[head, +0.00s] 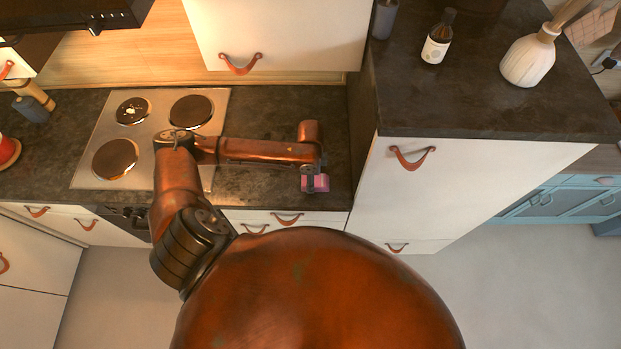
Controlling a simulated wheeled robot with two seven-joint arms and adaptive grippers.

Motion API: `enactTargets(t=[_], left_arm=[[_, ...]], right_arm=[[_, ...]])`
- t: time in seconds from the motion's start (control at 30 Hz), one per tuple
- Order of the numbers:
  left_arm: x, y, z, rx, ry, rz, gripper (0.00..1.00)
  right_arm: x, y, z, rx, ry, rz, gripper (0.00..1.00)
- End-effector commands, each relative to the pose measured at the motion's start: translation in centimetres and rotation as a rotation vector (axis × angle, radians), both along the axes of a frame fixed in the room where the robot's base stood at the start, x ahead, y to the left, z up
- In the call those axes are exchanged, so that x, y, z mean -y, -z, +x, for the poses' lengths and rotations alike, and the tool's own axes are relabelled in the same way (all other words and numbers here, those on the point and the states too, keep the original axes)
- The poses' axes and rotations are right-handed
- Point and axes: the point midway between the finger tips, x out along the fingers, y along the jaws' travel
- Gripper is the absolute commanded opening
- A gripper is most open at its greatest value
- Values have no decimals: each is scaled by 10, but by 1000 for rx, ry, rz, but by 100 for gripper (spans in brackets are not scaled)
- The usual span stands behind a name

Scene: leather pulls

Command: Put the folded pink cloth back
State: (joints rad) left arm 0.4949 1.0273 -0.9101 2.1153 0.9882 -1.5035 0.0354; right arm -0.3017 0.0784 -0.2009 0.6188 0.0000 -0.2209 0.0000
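The folded pink cloth (321,184) shows as a small pink block near the front edge of the dark counter, right of the stove. My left gripper (310,182) points down at it, and a dark finger covers part of its left side. The gripper and cloth overlap in this view. I cannot tell whether the fingers are closed on the cloth, or whether it rests on the counter or is just above it. My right gripper is not in view.
A stove (150,150) with several round plates lies left of the cloth. A tall white cabinet (450,185) with leather pulls stands to the right, holding a bottle (437,50) and a white vase (528,62) on its dark top. A wall cabinet (280,30) hangs above the counter.

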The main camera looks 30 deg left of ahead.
Motion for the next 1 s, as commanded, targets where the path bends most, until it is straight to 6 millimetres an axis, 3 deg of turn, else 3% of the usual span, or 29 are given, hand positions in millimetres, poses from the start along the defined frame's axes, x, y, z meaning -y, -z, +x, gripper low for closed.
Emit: enactTargets(t=[0.13,0.17,0.4,0.73,0.87,1.0], left_arm=[[0,3,0,0,0,0,24],[0,2,0,1,0,-1,48],[0,2,0,0,0,0,64],[0,-2,0,1,0,1,64],[0,-18,1,4,1,0,64],[0,-47,1,5,1,1,64]], right_arm=[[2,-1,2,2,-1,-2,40],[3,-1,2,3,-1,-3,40],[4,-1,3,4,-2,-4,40],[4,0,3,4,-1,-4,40],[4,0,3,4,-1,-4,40],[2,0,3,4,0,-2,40]])
